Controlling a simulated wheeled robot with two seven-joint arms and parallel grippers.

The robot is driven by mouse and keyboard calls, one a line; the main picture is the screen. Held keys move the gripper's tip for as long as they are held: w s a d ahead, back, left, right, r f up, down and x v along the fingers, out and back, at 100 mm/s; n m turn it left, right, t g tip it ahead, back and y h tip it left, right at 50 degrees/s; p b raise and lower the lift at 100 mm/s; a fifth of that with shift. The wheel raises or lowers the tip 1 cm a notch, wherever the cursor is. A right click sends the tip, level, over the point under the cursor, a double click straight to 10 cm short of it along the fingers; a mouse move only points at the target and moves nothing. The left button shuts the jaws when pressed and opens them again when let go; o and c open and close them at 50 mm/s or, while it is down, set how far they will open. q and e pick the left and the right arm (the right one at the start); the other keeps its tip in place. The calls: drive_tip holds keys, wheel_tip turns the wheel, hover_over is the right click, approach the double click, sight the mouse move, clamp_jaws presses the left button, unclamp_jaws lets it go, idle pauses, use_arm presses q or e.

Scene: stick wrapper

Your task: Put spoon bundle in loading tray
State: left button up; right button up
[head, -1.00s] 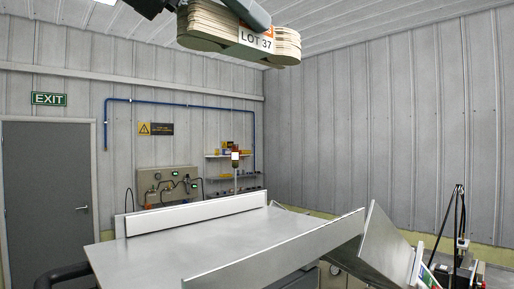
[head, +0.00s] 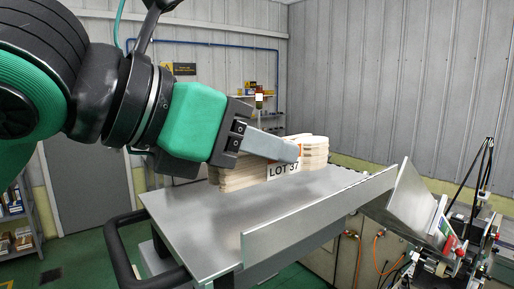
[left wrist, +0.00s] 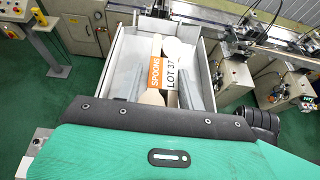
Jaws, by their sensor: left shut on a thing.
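The spoon bundle (head: 314,152) is a stack of pale wooden spoons with a white "LOT 37" and orange band. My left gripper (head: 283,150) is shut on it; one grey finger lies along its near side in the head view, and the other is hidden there. In the left wrist view, both fingers flank the bundle (left wrist: 152,97). The loading tray (head: 190,222) is a sloping bare metal surface with low side walls. The bundle is low over it, inside the walls; I cannot tell whether it touches the metal. My right gripper is out of view.
A near side wall (head: 300,222) and a raised metal plate (head: 408,205) bound the tray at the front and right. A black handle rail (head: 120,262) curves at its left. Machinery (head: 455,255) stands at the right. The tray's front left is clear.

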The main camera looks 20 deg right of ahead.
use_arm(q)
drive_tip(key=shift+d+f, duration=0.1)
drive_tip(key=shift+f, duration=0.8)
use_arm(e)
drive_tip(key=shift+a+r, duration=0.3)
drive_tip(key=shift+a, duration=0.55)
use_arm(q)
drive_tip(key=o, duration=0.7)
drive_tip(key=shift+f, duration=0.15)
drive_tip(key=o, duration=0.4)
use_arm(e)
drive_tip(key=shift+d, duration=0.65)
